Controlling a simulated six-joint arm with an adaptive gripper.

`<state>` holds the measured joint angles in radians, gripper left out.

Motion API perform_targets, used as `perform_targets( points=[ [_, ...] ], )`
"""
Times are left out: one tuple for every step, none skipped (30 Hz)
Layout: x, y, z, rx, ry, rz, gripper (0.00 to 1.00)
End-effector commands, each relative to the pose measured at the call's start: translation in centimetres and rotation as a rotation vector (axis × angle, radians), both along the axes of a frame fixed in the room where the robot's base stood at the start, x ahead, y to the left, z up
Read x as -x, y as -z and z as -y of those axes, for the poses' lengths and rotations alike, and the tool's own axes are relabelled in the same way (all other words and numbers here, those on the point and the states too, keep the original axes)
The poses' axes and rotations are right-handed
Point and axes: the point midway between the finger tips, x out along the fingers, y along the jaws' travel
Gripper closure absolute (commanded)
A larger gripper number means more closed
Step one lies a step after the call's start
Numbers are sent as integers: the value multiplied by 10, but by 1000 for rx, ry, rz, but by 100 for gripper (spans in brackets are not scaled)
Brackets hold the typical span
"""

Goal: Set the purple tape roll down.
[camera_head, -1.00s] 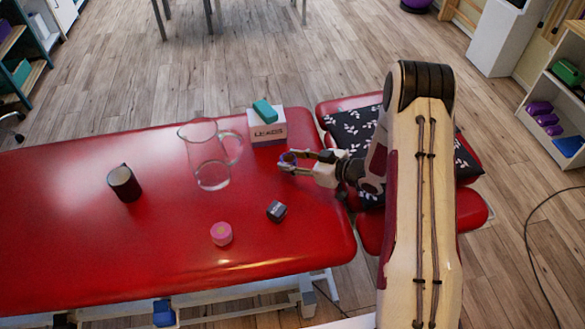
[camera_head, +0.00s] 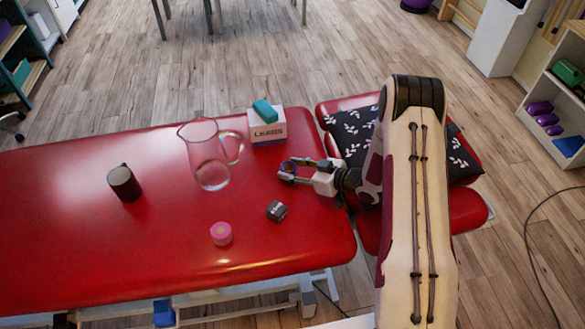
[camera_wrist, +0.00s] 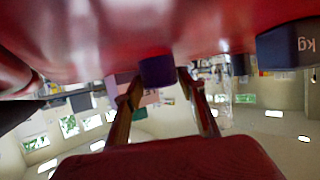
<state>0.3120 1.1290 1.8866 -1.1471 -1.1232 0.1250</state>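The purple tape roll (camera_head: 288,166) is between the fingertips of my gripper (camera_head: 290,171), near the right end of the red treatment table (camera_head: 80,240). In the wrist view the roll (camera_wrist: 157,70) sits between the two fingers (camera_wrist: 160,78), which reach its sides and look shut on it. The roll is at or very near the red surface; I cannot tell whether it touches. The fingers point left, low over the table.
A glass pitcher (camera_head: 208,158) stands left of my gripper. A white box (camera_head: 268,131) bearing a teal block (camera_head: 265,111) is behind it. A dark block (camera_head: 277,211) and a pink roll (camera_head: 221,233) lie in front. A dark mug (camera_head: 124,183) stands left. A patterned pillow (camera_head: 350,130) lies right.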

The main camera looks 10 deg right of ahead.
Motion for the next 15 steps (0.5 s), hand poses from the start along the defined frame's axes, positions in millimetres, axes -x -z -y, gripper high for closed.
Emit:
perform_targets(
  points=[
    [0, 0, 0, 0, 0, 0, 47],
    [0, 0, 0, 0, 0, 0, 47],
    [0, 0, 0, 0, 0, 0, 47],
    [0, 0, 0, 0, 0, 0, 47],
    [0, 0, 0, 0, 0, 0, 47],
    [0, 0, 0, 0, 0, 0, 47],
    [0, 0, 0, 0, 0, 0, 47],
    [0, 0, 0, 0, 0, 0, 47],
    [0, 0, 0, 0, 0, 0, 47],
    [0, -1, 0, 0, 0, 0, 47],
    [0, -1, 0, 0, 0, 0, 47],
    [0, -1, 0, 0, 0, 0, 47],
    [0, -1, 0, 0, 0, 0, 47],
    [0, -2, 0, 1, 0, 1, 47],
    [0, -3, 0, 1, 0, 1, 47]
  ],
)
